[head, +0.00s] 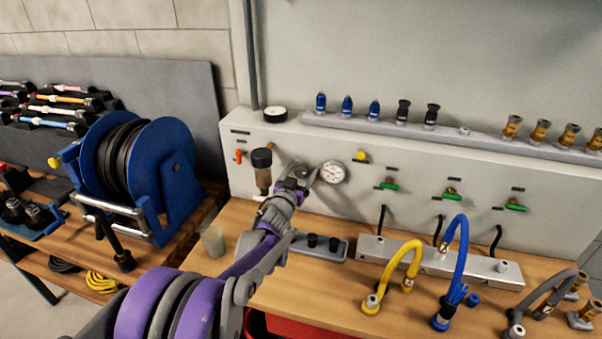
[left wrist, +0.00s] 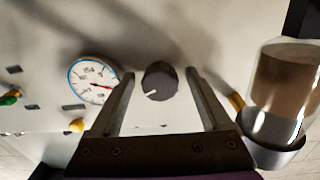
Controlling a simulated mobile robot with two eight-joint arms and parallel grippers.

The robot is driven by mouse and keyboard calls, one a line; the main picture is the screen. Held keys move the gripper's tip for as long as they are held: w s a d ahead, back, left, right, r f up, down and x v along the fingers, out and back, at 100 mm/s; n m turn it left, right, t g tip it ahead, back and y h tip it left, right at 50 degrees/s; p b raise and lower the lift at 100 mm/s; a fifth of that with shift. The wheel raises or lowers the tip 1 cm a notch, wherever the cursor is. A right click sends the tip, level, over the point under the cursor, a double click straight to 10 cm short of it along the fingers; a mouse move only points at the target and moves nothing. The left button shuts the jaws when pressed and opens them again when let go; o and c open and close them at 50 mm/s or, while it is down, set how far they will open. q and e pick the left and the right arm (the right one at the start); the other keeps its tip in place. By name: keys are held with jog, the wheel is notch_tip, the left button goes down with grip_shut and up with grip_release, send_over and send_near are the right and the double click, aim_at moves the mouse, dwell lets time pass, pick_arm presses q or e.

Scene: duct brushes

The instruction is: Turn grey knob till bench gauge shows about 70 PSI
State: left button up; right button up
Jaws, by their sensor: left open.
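The grey knob (left wrist: 158,80) is dark, round and has a white pointer mark; it shows in the left wrist view. My left gripper (left wrist: 160,85) is open, with one finger on each side of the knob and gaps visible. In the head view my left gripper (head: 300,173) is at the panel and mostly covers the knob. The bench gauge (head: 332,172) is a white dial just right of the gripper. It also shows in the left wrist view (left wrist: 95,80), with a blue rim and a red needle; its numbers are too small to read surely. My right gripper is not in view.
A filter bowl (head: 262,172) hangs close left of my gripper. A yellow button (head: 360,156) and green valves (head: 389,185) sit to the right on the panel. Below are a clear cup (head: 213,241), a small grey tray (head: 320,247) and a hose manifold (head: 440,261).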

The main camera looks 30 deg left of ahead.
pick_arm(q)
grip_shut()
jog(key=shift+m, duration=0.3)
jog(key=shift+m+b, duration=0.3)
jog(key=shift+m, duration=0.6)
jog(key=m, duration=0.2)
jog(key=shift+m, duration=0.3)
jog(key=m, duration=0.4)
jog(key=shift+m, duration=0.3)
grip_release()
